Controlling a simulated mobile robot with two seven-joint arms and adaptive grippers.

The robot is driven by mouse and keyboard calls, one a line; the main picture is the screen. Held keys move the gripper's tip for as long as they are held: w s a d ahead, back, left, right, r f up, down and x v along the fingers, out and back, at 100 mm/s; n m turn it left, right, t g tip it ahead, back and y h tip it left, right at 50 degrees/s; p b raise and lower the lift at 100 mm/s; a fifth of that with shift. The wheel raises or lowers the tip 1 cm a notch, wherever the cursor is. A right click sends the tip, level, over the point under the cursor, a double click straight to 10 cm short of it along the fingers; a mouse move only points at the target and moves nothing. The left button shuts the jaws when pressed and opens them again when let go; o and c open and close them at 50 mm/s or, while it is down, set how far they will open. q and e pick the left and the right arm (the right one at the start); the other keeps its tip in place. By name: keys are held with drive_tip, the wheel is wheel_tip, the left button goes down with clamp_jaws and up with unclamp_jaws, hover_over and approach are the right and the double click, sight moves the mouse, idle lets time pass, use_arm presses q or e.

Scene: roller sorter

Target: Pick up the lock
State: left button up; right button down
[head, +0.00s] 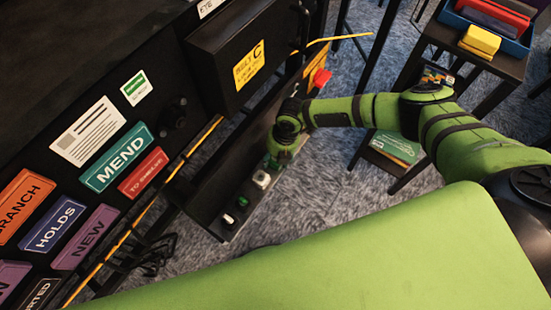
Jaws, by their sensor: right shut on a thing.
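My right gripper (272,166) is small and dark in the head view, at the end of the green arm coming in from the right. It is low over the upper part of the narrow control panel (205,190) on the machine's side. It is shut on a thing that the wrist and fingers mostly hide. I cannot make out a lock for certain. A pale square fitting (262,179) is on the panel just below the gripper. My left gripper is out of view.
A red button (321,78) is above right. A dark box with a yellow label (249,64) juts out nearby. A stool with a blue tray (520,46) stands at right.

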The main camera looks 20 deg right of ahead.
drive_tip(key=shift+s+f, duration=0.1)
drive_tip(key=shift+s, duration=0.05)
wheel_tip(320, 180, up, 4)
drive_tip(key=shift+r, duration=0.1)
drive_tip(key=d+r+p, duration=0.3)
drive_tip(key=d+r, duration=0.8)
drive_tip(key=shift+d+r+p, duration=0.2)
drive_tip(key=shift+d+p, duration=0.1)
drive_tip(key=shift+p, duration=0.1)
idle(0.4)
